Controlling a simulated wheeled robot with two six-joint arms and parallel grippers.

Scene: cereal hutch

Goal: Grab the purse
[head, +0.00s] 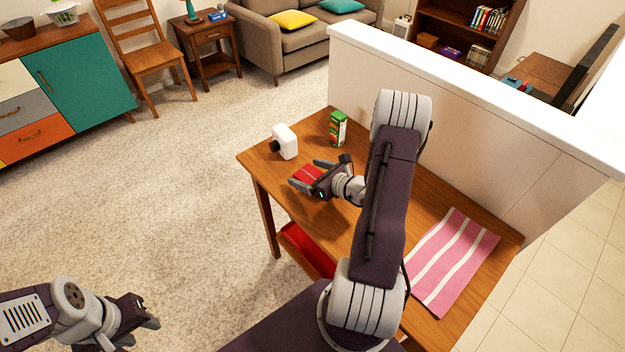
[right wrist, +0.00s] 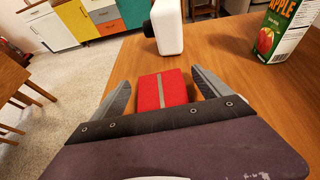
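A small red block-like thing with a grey stripe (head: 308,173), which may be the purse, lies on the wooden table near its left edge. It also shows in the right wrist view (right wrist: 150,92). My right gripper (head: 309,175) is open, with one finger on each side of the red thing. In the right wrist view (right wrist: 160,80) a gap shows between it and each finger. My left gripper (head: 142,332) is open and empty, low at the left over the carpet, away from the table (head: 325,215).
A white bottle-like thing with a black knob (head: 286,142) and a green apple juice carton (head: 338,129) stand beyond the red thing. A pink striped cloth (head: 452,262) lies at the table's right. A half wall (head: 470,130) borders the back. A red bin (head: 305,249) sits below the tabletop.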

